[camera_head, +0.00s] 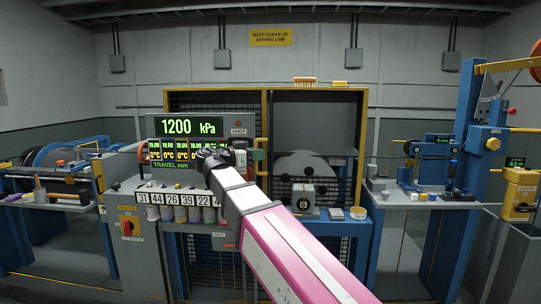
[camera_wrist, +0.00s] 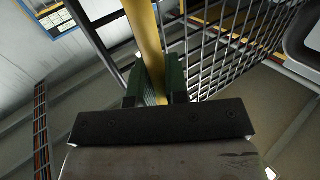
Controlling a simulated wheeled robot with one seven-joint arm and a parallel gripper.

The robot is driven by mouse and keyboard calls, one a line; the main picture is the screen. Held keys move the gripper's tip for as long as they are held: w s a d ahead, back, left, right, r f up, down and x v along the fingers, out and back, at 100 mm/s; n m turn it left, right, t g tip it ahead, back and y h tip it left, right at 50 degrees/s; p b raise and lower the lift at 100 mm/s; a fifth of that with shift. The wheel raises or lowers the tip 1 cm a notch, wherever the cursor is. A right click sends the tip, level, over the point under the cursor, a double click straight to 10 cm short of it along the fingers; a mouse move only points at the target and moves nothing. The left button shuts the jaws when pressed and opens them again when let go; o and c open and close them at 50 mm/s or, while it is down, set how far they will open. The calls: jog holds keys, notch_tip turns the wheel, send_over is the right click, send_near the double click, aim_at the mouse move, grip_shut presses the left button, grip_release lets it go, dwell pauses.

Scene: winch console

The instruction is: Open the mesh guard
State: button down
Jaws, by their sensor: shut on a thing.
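The mesh guard (camera_head: 215,102) is a dark wire grid in a yellow frame behind the console's displays. A yellow upright with a handle (camera_head: 263,143) runs along its right side. In the wrist view the grid (camera_wrist: 225,50) fills the upper right, beside a yellow bar (camera_wrist: 146,35). My gripper (camera_wrist: 155,85) has its two dark green fingers closed on either side of this bar. In the head view my gripper (camera_head: 255,155) is at the handle, partly hidden by my wrist. The right half of the yellow frame shows a grey drum (camera_head: 303,165) behind it.
A display reading 1200 kPa (camera_head: 190,127) stands just left of my gripper. Numbered containers (camera_head: 180,198) line the console front below. A grey device (camera_head: 304,197) and small blocks sit on the ledge to the right. A brush (camera_head: 305,80) lies on the frame's top.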

jog(key=shift+v, duration=0.8)
jog(key=c, duration=1.4)
grip_release()
jog(key=shift+w+a, duration=0.15)
jog(key=shift+a, duration=0.05)
jog(key=v, duration=1)
jog(key=shift+s+a, duration=0.2)
jog(key=shift+a, duration=0.1)
